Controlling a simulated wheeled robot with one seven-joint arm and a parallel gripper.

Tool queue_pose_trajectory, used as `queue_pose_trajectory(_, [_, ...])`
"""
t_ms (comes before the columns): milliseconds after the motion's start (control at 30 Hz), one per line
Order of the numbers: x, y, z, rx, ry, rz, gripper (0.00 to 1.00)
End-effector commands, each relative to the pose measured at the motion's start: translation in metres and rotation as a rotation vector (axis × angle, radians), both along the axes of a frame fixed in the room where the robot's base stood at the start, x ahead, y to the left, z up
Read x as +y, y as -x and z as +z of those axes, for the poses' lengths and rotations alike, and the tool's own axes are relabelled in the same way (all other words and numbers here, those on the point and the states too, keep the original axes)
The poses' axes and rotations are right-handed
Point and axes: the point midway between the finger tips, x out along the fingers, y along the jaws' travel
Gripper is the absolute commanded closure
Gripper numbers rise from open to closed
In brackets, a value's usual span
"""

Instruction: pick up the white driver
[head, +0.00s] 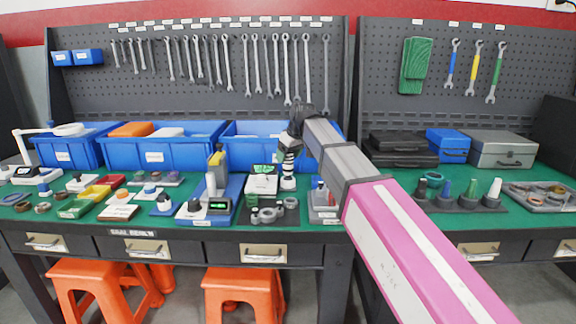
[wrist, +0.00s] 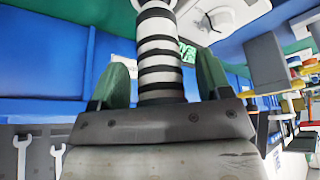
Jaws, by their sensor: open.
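The white driver (head: 494,188) is a pale tapered piece standing at the right end of a dark rack on the bench at the right. Black, blue and green tapered pieces stand left of it. My gripper (head: 289,148) is at mid-bench, well to the left of the white driver. In the wrist view its two green fingers (wrist: 165,72) are apart. A white column with black bands (wrist: 160,45) shows between them; I cannot tell whether they touch it. The white driver is not seen in the wrist view.
Blue bins (head: 165,155) line the back left. Dark cases (head: 402,148) and a grey case (head: 502,150) stand behind the rack (head: 455,206). A tray of rings (head: 545,198) lies right of it. Small fixtures crowd the bench left of and beneath my gripper.

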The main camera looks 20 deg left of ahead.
Motion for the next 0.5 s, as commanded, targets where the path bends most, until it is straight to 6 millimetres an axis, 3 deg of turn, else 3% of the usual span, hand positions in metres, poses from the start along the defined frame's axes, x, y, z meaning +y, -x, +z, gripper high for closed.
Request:
queue_pose_trajectory(33, [0.0,0.0,0.0001,0.0,0.0,0.0,0.29])
queue_pose_trajectory(67, [0.0,0.0,0.0001,0.0,0.0,0.0,0.35])
queue_pose_trajectory(200, [-0.0001,0.0002,0.0001,0.0,0.0,0.0,0.81])
queue_pose_trajectory(233, [-0.0001,0.0002,0.0001,0.0,0.0,0.0,0.87])
queue_pose_trajectory(500, [0.0001,0.0,0.0011,0.0,-0.001,0.0,0.87])
